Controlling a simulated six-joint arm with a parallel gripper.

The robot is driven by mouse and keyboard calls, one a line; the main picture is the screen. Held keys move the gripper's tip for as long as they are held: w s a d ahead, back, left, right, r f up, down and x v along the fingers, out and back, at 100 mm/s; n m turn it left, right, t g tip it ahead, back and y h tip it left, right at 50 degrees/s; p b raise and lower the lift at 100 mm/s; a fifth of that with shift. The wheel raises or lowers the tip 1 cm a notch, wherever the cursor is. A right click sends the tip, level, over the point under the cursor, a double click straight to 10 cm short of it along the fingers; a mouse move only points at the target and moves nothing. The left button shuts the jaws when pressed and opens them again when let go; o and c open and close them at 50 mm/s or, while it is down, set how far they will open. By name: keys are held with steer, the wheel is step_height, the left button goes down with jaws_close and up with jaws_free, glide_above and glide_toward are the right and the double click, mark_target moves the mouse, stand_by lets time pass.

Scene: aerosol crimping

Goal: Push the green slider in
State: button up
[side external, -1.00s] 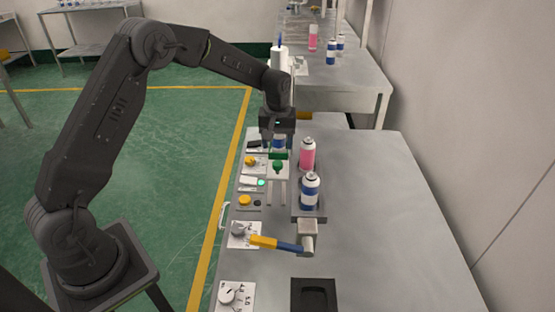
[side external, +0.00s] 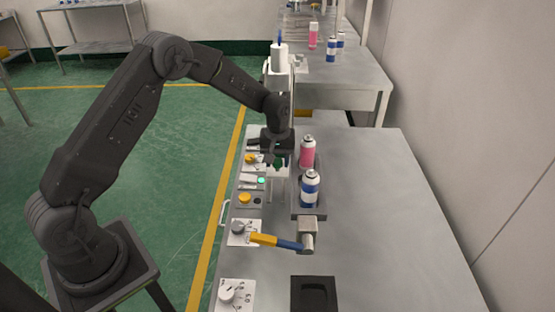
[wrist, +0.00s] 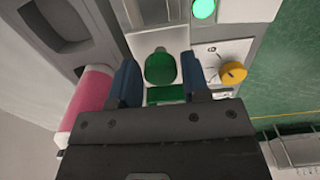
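The green slider shows in the wrist view as a rounded green knob (wrist: 160,68) with a flat green bar (wrist: 165,95) behind it, nearer my gripper. In the side view the green knob (side external: 279,164) is partly hidden by my gripper. My gripper (wrist: 160,80) is open, with one blue fingertip on each side of the knob. Narrow gaps seem to show between the fingertips and the knob. I cannot tell the height of the fingertips over the slider.
A pink can (side external: 307,152) and a blue-white can (side external: 310,188) stand in a rack just right of my gripper. A yellow knob (wrist: 233,72) and a lit green button (side external: 261,181) are close by. A yellow-and-blue lever (side external: 277,242) lies nearer the camera. The table's right side is clear.

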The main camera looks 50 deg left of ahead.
jaws_close()
steer(key=shift+w+a, duration=1.5)
steer(key=shift+c, duration=0.4)
jaws_free()
steer(key=o, duration=0.4)
steer(key=shift+r, duration=0.1)
step_height(320, 180, up, 14)
steer(key=shift+s, duration=0.1)
